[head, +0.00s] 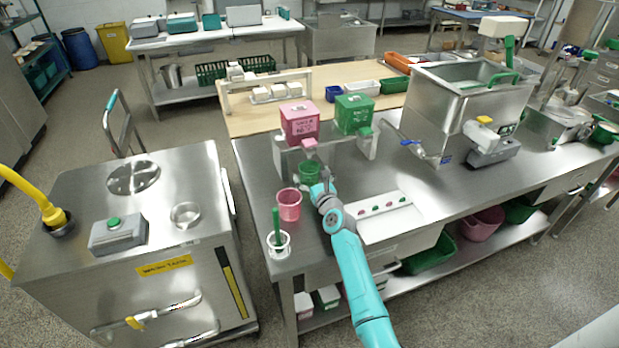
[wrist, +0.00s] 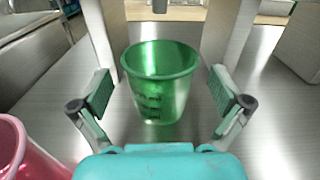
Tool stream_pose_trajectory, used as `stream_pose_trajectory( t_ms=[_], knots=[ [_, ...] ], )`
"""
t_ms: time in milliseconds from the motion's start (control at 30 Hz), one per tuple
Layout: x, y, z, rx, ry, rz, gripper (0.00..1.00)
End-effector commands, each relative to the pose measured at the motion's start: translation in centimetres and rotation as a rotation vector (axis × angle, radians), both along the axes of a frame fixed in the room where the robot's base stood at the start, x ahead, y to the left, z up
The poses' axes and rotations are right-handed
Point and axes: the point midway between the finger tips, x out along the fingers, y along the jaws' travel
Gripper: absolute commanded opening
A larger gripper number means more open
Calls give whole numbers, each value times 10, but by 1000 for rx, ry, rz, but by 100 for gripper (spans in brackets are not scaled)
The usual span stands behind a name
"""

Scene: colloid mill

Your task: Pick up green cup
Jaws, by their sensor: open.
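The green cup (head: 309,172) stands upright on the steel table, under the raised metal stand. In the wrist view the green cup (wrist: 159,85) is large and central, with dark markings on its front wall. My gripper (head: 320,187) is just in front of the cup. In the wrist view my gripper (wrist: 165,98) is open, with one finger on each side of the cup. There are visible gaps between the fingers and the cup wall.
A pink cup (head: 289,204) stands close by at the left; it also shows in the wrist view (wrist: 14,150). Pink (head: 300,122) and green (head: 353,114) boxes sit on the stand above. A white tray (head: 378,219) lies at the right. A clear beaker (head: 278,243) stands nearer the front.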

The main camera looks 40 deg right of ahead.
Motion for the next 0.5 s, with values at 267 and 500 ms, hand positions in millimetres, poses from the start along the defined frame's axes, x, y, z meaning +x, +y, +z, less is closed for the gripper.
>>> stream_pose_trajectory(
  t_ms=[267,500],
  knots=[
    [17,-5,0,0,0,-1,100],
    [17,-5,0,0,0,-1,85]
  ],
)
